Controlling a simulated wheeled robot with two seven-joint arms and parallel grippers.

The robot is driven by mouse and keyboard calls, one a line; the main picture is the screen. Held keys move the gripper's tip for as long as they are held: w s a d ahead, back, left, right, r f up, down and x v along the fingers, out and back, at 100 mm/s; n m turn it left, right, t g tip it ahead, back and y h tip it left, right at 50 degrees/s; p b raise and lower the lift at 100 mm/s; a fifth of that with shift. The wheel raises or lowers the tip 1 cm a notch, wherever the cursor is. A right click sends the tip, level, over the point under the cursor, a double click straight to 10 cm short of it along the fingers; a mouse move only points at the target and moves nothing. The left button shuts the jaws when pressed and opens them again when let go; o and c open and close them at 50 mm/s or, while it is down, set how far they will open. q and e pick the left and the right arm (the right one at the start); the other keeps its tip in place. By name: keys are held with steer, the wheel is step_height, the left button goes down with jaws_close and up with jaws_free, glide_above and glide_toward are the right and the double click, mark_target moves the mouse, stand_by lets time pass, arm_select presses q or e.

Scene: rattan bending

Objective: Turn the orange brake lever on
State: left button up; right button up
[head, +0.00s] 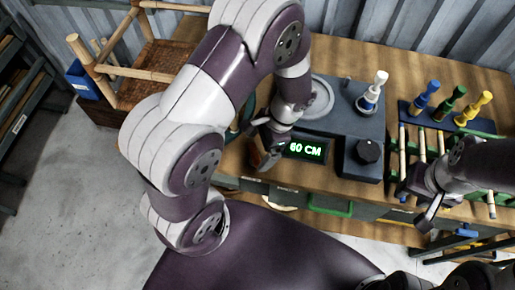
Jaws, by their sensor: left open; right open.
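A dark blue-grey machine (345,119) stands on the wooden bench, with a lit green display (306,149) that seems to read 60 CM. A black knob (368,150) sits on its front right and a white-topped peg with a blue ring (373,91) on its back right. A pale round disc (318,97) lies on it behind my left arm. I cannot make out the orange brake lever; my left arm and gripper may cover it. My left gripper (264,158) is open, just left of the display. My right gripper (424,212) is open near the bench's front edge, right of the knob.
Blue, green and yellow pegs (449,104) stand on a blue base at the back right. Pale rattan sticks (422,146) stand in a rack near my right gripper. A rattan chair frame (120,72) is at the back left. Drawers with a green handle (330,206) face me.

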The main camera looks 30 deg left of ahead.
arm_select(q)
steer(key=shift+s+a+f, duration=0.1)
steer(key=shift+s+f, duration=0.15)
steer(key=shift+f, duration=0.25)
steer(key=shift+a+f, duration=0.1)
steer(key=shift+f, duration=0.15)
steer(key=c, duration=1.1)
steer(key=shift+o, duration=0.2)
